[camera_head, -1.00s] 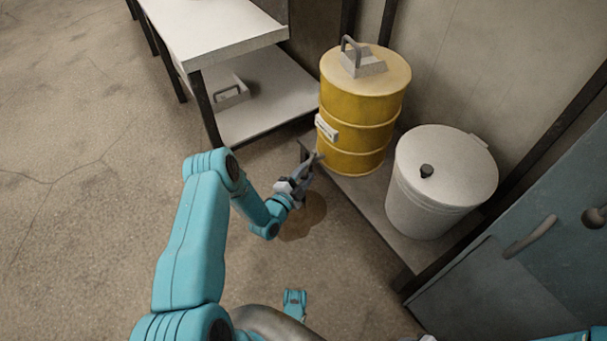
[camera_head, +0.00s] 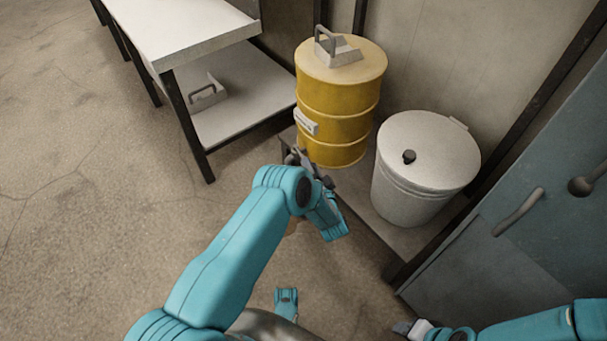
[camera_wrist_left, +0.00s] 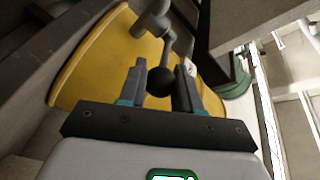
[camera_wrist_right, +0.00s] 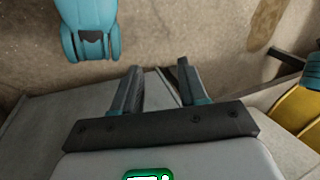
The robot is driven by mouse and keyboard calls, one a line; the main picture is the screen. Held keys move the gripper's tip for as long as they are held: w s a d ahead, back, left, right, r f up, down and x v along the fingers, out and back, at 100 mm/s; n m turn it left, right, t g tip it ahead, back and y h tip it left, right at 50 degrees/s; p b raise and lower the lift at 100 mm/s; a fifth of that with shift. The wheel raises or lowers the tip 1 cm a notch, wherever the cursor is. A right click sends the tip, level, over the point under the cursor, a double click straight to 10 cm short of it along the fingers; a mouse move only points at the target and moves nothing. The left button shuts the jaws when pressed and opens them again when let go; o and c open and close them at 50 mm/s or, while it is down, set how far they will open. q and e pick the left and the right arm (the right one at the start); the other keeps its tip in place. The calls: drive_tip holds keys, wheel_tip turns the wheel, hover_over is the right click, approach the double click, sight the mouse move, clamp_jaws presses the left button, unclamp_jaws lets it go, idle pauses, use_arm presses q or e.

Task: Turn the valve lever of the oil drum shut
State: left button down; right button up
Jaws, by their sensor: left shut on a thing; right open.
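The yellow oil drum (camera_head: 341,97) stands upright on a low shelf against the wall. In the left wrist view its yellow side (camera_wrist_left: 100,62) fills the upper left. The valve lever shows there as a grey stem ending in a dark round knob (camera_wrist_left: 160,82). My left gripper (camera_wrist_left: 161,88) is shut on the lever, with one finger on each side of the knob. In the head view my left gripper (camera_head: 297,158) is low at the drum's front, and my own arm partly hides it. My right gripper (camera_head: 404,328) is open and empty; it also shows in its wrist view (camera_wrist_right: 156,78).
A white lidded bin (camera_head: 425,160) stands right of the drum on the same shelf. A blue-grey cabinet (camera_head: 540,200) with a handle is at right. A two-level table (camera_head: 190,35) holds a grey handled object (camera_head: 206,94). Open floor lies at left.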

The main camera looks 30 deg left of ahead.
use_arm(q)
drive_tip(key=shift+w+d+f+n+g+y+b, duration=0.1)
drive_tip(key=shift+w+d+n+g+y+b, duration=0.15)
drive_tip(key=shift+w+n+g+y+b, duration=0.7)
drive_tip(key=shift+s+d+n+g+b, duration=0.1)
drive_tip(key=shift+n+g+b, duration=0.15)
drive_tip(key=shift+g+b, duration=0.3)
use_arm(e)
drive_tip(key=shift+t, duration=0.6)
drive_tip(key=shift+w+d+f, duration=0.15)
drive_tip(key=shift+w+f, duration=0.6)
drive_tip(key=shift+f, duration=0.25)
drive_tip(key=shift+w+d+f, duration=0.15)
drive_tip(key=shift+w+f, duration=0.55)
drive_tip(key=shift+f, duration=0.3)
use_arm(q)
drive_tip(key=shift+r, duration=0.2)
drive_tip(key=c, duration=0.8)
unclamp_jaws()
use_arm(e)
drive_tip(key=shift+r, duration=0.15)
